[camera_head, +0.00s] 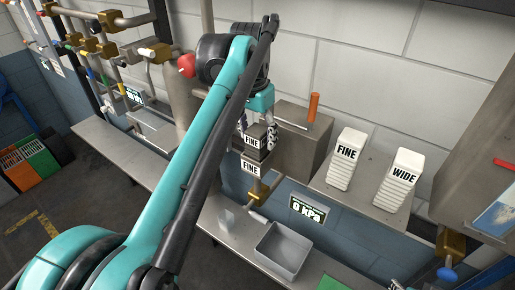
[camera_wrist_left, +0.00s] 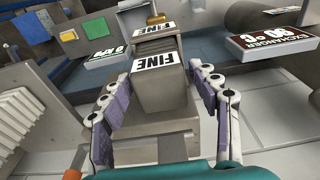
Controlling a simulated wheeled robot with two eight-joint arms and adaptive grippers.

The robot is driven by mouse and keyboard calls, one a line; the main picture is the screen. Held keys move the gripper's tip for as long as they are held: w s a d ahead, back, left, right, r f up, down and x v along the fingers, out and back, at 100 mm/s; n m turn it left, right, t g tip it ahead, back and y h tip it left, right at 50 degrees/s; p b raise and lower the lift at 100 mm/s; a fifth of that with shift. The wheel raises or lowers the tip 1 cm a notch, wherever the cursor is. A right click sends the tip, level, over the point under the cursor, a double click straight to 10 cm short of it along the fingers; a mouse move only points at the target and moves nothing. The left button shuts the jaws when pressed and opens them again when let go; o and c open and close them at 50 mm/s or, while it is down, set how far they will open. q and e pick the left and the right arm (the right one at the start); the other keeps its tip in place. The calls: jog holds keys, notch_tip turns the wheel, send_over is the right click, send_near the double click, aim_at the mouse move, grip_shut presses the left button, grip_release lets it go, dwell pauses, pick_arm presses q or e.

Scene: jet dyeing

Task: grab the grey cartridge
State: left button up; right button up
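The grey cartridge (camera_wrist_left: 155,92) has a white FINE label and stands between the fingers of my left gripper (camera_wrist_left: 158,76) in the left wrist view. The gripper looks open, though contact at the tips is hard to judge. In the head view, my left gripper (camera_head: 256,122) reaches down over the grey cartridge (camera_head: 258,134), and my arm hides part of the area. A second FINE label (camera_head: 250,168) shows just below it. My right gripper is in neither view.
White FINE (camera_head: 344,163) and WIDE (camera_head: 400,182) cartridges stand on a metal ledge at right. A grey box with an orange handle (camera_head: 313,107) is close to the gripper. Below are an open grey tray (camera_head: 284,250) and a kPa display (camera_head: 307,210). Pipes with valves line the upper left.

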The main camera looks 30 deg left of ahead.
pick_arm(q)
grip_shut()
jog(key=shift+r, duration=0.1)
